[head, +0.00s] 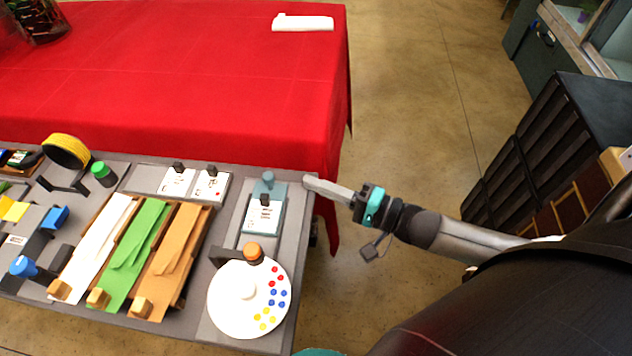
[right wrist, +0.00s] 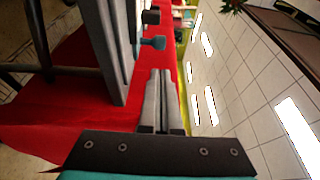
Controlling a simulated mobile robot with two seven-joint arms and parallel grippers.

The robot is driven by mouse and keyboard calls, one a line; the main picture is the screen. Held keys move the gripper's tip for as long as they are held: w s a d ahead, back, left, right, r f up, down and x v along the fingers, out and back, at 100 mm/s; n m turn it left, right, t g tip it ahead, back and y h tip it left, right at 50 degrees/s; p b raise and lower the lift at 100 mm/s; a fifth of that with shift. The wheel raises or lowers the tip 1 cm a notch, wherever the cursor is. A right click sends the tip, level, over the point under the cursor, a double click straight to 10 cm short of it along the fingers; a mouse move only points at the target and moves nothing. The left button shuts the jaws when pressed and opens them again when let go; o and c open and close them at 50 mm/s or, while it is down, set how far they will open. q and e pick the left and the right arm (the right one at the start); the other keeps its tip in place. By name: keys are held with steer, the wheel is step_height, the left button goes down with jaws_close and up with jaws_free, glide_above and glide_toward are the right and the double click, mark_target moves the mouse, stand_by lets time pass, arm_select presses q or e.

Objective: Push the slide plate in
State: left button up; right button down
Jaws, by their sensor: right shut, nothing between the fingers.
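The slide plate (head: 278,219) is a blue-grey plate near the right end of the grey station board. In the right wrist view the shut fingers (right wrist: 163,100) point towards the knob (right wrist: 153,43), with a visible gap between. My left gripper is not in view.
A white round palette (head: 225,300) with coloured dots and an orange-topped knob (head: 253,252) lie nearer than the plate. Paper strips in green (head: 140,245), white and orange lie left. A red-covered table (head: 190,90) stands behind. Open floor lies right of the board.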

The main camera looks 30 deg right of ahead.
mark_target(277, 221)
steer(key=b+x, duration=0.1)
steer(key=x, duration=0.6)
steer(key=shift+w+a, duration=0.15)
steer(key=shift+w, duration=0.05)
steer(key=shift+s+a+p, duration=0.3)
steer(key=shift+s+p, duration=0.15)
steer(key=s+a+p, duration=0.1)
steer(key=s, duration=0.1)
steer(key=s+a+p, duration=0.1)
steer(key=s, duration=0.1)
steer(key=s+a+p, duration=0.1)
steer(key=s+a, duration=0.1)
steer(key=shift+p, duration=0.35)
steer(key=shift+s+a+f, duration=0.1)
steer(key=shift+s+a, duration=0.05)
steer(key=shift+s, duration=0.15)
steer(key=shift+s, duration=0.1)
